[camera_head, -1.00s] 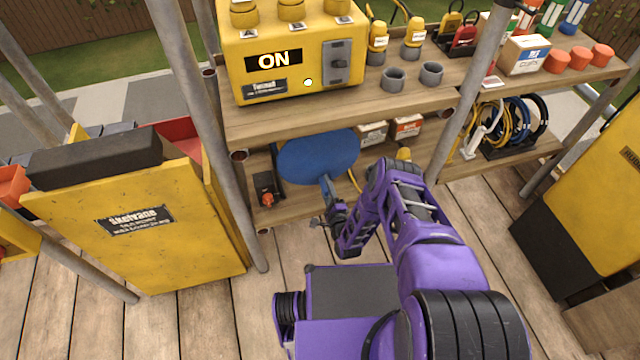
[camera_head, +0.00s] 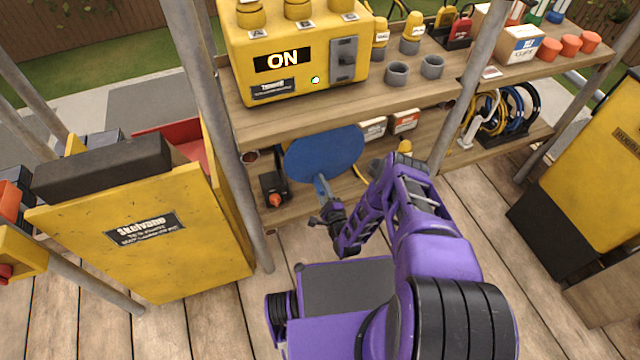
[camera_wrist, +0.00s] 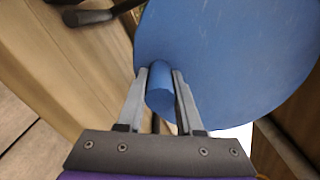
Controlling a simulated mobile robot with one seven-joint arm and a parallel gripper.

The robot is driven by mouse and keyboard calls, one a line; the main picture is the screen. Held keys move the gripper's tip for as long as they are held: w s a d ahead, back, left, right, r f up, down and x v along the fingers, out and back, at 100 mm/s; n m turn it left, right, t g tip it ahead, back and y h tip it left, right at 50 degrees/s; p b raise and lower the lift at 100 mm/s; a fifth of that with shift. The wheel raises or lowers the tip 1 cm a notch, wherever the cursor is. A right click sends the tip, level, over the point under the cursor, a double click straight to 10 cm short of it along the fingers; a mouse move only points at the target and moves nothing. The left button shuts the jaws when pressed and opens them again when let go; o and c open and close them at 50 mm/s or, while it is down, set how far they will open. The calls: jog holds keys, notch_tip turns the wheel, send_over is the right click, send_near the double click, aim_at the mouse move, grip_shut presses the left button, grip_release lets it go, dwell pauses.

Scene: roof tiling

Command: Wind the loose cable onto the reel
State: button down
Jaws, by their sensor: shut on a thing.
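The blue round reel (camera_head: 325,150) stands on the lower shelf, its flat face toward me. It also fills the upper right of the wrist view (camera_wrist: 230,60). A blue peg-like handle (camera_wrist: 160,95) sticks out from its face. My gripper (camera_head: 321,184) is shut on this handle, with one finger on each side in the wrist view (camera_wrist: 160,76). A short yellow strand, seemingly the cable (camera_head: 359,171), shows just right of the reel. The rest of it is hidden behind the reel and my arm.
A black, orange-tipped tool (camera_head: 273,188) lies left of the reel. The yellow power box (camera_head: 295,60) reading ON sits on the shelf above. A grey pole (camera_head: 222,130) stands left and another (camera_head: 470,80) right. Coiled cables (camera_head: 505,110) lie farther right.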

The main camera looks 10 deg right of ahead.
jog(key=shift+s+a, duration=0.15)
jog(key=shift+a, duration=0.35)
jog(key=c, duration=0.6)
grip_release()
